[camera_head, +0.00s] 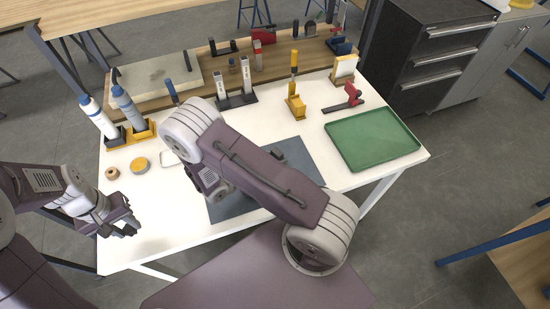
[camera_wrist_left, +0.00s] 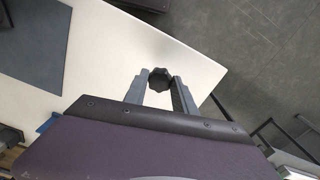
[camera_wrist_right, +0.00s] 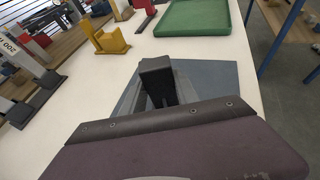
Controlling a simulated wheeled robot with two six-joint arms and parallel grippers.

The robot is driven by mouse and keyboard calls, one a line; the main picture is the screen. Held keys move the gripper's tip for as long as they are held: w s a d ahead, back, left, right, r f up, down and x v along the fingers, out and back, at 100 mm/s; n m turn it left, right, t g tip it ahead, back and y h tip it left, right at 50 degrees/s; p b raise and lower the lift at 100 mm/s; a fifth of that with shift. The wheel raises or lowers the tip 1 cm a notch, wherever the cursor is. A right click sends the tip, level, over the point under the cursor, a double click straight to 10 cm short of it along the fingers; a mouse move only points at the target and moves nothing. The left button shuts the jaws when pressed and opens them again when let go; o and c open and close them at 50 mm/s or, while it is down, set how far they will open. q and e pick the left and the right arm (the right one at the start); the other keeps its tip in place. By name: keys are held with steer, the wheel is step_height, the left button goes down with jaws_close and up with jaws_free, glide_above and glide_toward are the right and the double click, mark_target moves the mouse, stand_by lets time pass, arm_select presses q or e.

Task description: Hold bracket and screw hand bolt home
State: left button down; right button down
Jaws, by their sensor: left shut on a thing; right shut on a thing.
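The hand bolt (camera_wrist_left: 160,79), with a black lobed knob, sits between the fingertips of my left gripper (camera_wrist_left: 160,82). My right gripper (camera_wrist_right: 165,92) is shut on a dark block-like piece, the bracket (camera_wrist_right: 155,72), over the grey mat (camera_wrist_right: 215,75). In the head view my right arm hides most of the right gripper and the bracket. The bolt's shank does not show. The bolt and bracket are well apart.
A green tray (camera_head: 415,148) lies at the right of the white table (camera_head: 150,240). The front left tabletop is clear.

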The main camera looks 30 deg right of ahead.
steer(key=shift+f, duration=0.1)
steer(key=c, duration=0.9)
jaws_free()
steer(key=shift+a+r, duration=0.15)
steer(key=shift+r, duration=0.05)
steer(key=v, duration=1.1)
steer(key=shift+s+a+r+b, duration=0.1)
steer(key=shift+a+r+b, duration=0.05)
steer(key=shift+a+b, duration=0.2)
